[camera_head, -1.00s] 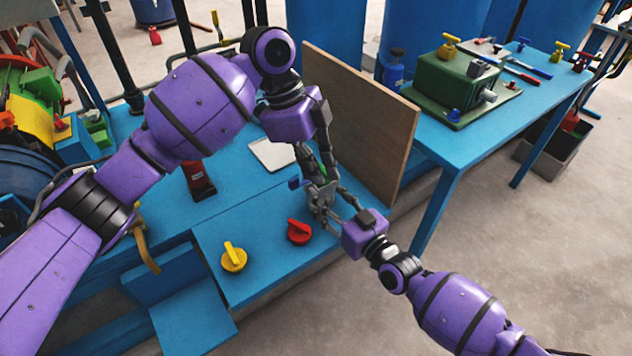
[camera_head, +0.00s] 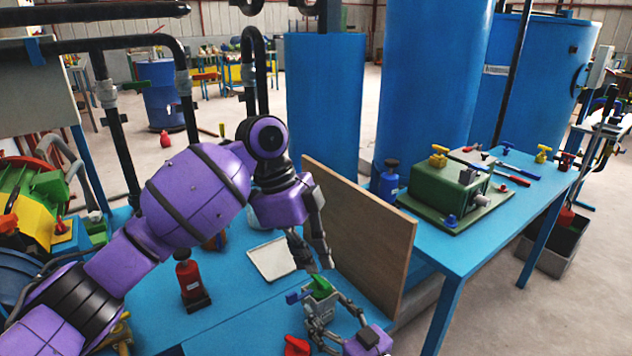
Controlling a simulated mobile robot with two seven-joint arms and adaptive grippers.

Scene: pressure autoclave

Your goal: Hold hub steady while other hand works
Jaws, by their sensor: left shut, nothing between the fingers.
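A small grey fitting with a green top and a blue knob, which looks like the hub (camera_head: 320,291), stands on the blue bench beside the lower end of the wooden board. My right gripper (camera_head: 327,322) reaches in from the bottom with its fingers on either side of the grey body. I cannot tell whether they press on it. My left gripper (camera_head: 317,259) points down just above the green top, shut and empty. A small gap seems to show between its tips and the hub. The hub's lower part is partly hidden by the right fingers.
An upright wooden board (camera_head: 358,225) stands right of the hub. A red knob (camera_head: 296,346), a red bottle-like object (camera_head: 190,278) and a pale flat plate (camera_head: 272,259) are on the bench. A green box (camera_head: 445,188) sits on the right-hand table.

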